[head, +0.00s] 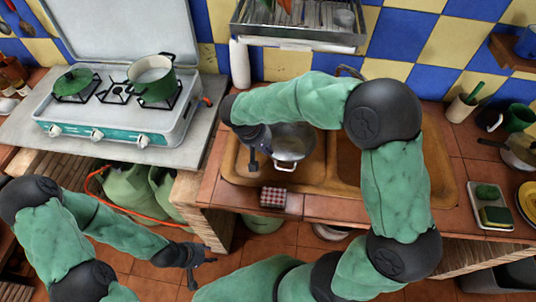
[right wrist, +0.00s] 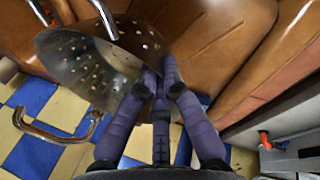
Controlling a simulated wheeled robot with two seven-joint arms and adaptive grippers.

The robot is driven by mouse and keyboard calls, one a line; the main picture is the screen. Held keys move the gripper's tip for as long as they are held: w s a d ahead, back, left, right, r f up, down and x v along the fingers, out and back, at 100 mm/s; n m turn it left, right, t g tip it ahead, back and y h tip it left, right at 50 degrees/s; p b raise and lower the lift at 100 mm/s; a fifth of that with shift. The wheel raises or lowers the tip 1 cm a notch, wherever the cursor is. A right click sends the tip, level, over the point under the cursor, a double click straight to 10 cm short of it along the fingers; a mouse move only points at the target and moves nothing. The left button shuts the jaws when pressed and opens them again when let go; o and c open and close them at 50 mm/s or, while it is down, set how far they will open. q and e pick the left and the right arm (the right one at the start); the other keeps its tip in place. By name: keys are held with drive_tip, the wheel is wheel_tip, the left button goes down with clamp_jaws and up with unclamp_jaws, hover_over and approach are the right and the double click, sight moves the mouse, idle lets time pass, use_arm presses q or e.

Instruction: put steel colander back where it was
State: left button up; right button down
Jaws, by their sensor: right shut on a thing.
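The steel colander (head: 291,141) is a perforated metal bowl with loop handles, over the left basin of the brown sink (head: 232,168). In the right wrist view the colander (right wrist: 85,68) is tilted, with its holes showing. My right gripper (right wrist: 160,72) is shut on the colander's rim. In the head view my right gripper (head: 256,158) is at the colander's left side, partly hidden by its own arm. I cannot tell whether the colander touches the basin. My left gripper (head: 203,268) is low at the lower left, away from the colander, its fingers apart and empty.
A stove (head: 120,112) with a green pot (head: 153,77) stands left of the sink. A dish rack (head: 300,38) hangs on the tiled wall. A checkered box (head: 273,197) sits at the counter's front edge. A sponge tray (head: 489,212) lies right.

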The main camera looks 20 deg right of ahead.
drive_tip(key=shift+w+d+f, duration=0.1)
drive_tip(key=shift+d+f, duration=0.05)
drive_tip(key=shift+f, duration=0.1)
drive_tip(key=shift+w+d+f+b, duration=0.1)
drive_tip(key=shift+f+b, duration=0.25)
drive_tip(key=shift+f, duration=0.55)
drive_tip(key=shift+w+d+f+b, duration=0.1)
drive_tip(key=shift+f+b, duration=0.25)
drive_tip(key=shift+f, duration=0.5)
drive_tip(key=shift+f, duration=0.15)
drive_tip(key=c, duration=1.4)
unclamp_jaws()
drive_tip(key=shift+s, duration=0.1)
drive_tip(key=shift+r, duration=0.35)
drive_tip(key=p+v, duration=0.3)
drive_tip(key=v, duration=0.8)
drive_tip(key=shift+a+r, duration=0.2)
drive_tip(key=shift+r, duration=0.1)
